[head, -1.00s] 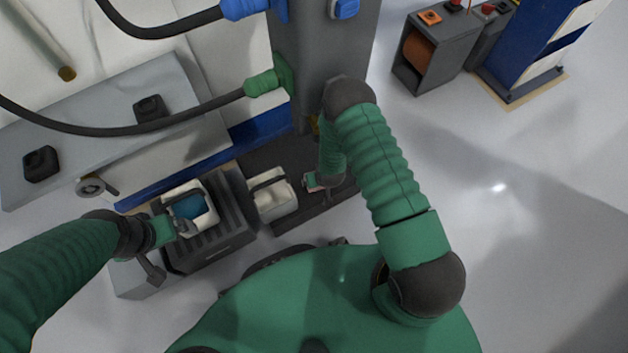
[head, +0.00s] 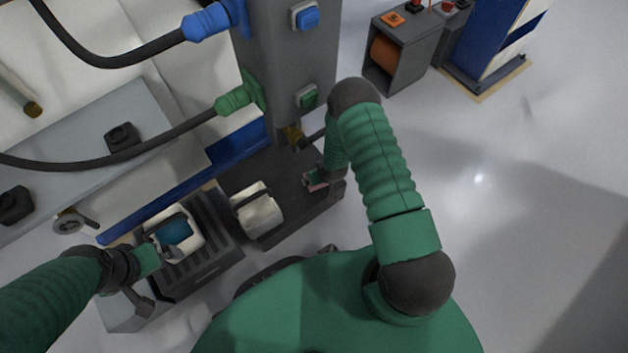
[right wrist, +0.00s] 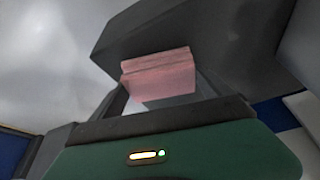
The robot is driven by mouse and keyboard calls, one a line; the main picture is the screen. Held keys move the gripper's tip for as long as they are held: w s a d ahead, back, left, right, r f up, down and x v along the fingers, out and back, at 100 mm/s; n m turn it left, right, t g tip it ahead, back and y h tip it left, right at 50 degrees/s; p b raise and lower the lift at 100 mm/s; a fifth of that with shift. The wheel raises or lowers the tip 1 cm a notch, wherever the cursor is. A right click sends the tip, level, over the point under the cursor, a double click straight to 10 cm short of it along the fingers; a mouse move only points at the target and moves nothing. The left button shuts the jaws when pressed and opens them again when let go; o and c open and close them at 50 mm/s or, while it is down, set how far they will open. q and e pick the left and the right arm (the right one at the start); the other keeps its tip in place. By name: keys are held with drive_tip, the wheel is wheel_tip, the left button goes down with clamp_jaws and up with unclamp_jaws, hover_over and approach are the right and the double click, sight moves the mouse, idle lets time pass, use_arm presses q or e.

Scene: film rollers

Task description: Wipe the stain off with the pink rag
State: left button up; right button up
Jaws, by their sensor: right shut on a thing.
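The pink rag (right wrist: 160,78) is a folded pink block between the fingers of my right gripper (head: 318,180), which is shut on it. In the head view only a small pink edge of the rag (head: 314,185) shows, over the dark platform (head: 290,170) near the grey column. My left gripper (head: 150,257) is at a white container (head: 188,243) with a blue inside, on a dark ribbed stand; its fingers are too small and dark to tell their state. I cannot make out a stain in either view.
A second white container (head: 258,212) with a dark band stands on the dark platform, left of my right gripper. The grey column (head: 290,70) with buttons rises behind. A grey bench (head: 80,130) lies at the left. The floor at the right (head: 530,200) is clear.

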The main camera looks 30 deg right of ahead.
drive_tip(key=shift+d+f, duration=0.1)
drive_tip(key=shift+d, duration=0.15)
drive_tip(key=shift+s, duration=0.1)
drive_tip(key=shift+r+p, duration=0.25)
drive_tip(key=shift+p, duration=0.05)
wheel_tip(320, 180, up, 6)
drive_tip(key=p, duration=0.4)
drive_tip(key=shift+f+p, duration=0.2)
drive_tip(key=shift+p, duration=0.2)
wheel_tip(320, 180, up, 3)
drive_tip(key=p, duration=0.3)
drive_tip(key=shift+r, duration=0.1)
